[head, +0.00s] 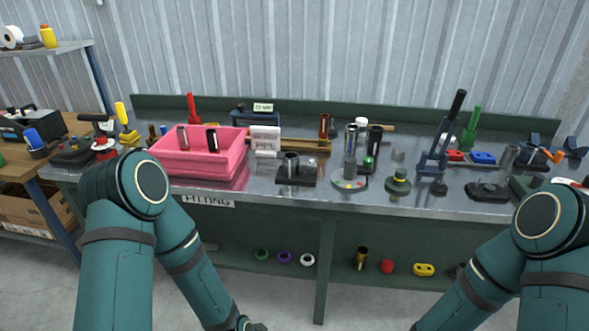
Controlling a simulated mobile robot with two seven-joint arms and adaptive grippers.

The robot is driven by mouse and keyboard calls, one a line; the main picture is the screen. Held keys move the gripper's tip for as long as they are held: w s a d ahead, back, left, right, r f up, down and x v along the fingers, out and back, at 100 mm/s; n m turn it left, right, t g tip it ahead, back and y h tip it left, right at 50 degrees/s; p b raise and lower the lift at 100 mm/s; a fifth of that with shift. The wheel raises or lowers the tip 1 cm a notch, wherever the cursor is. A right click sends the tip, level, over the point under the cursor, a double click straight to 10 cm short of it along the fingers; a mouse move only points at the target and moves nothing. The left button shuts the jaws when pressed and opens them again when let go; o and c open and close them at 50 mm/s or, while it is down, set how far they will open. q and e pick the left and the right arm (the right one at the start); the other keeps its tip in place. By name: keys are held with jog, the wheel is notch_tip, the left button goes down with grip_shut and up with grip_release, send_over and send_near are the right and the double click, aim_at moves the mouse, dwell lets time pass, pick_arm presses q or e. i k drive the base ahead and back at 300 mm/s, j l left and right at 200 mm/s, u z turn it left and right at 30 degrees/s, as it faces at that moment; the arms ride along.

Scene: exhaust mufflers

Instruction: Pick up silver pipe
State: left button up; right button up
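Several silver pipe pieces stand on the metal workbench (255,190). A tall silver pipe (350,140) stands right of centre, near a round grey base. A short silver pipe (291,162) sits upright in a black block. Another grey pipe (508,157) stands at the right. I cannot tell which one the task names.
A blue-grey lever press (436,155) and a green-handled tool (471,128) stand at the right. A low green fixture (397,181) is near the front edge. A small white box (265,141) stands beside the pink bin. A lower shelf holds coloured rings and small parts.

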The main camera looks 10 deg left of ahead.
aim_at(182, 131)
jog(key=i+j+z, duration=0.1)
jog(key=j, duration=0.4)
jog(key=i+j, duration=0.15)
jog(key=j, duration=0.35)
jog(key=i+j+z, duration=0.15)
jog(key=j, duration=0.35)
jog(key=j+z, duration=0.1)
jog(key=j, duration=0.35)
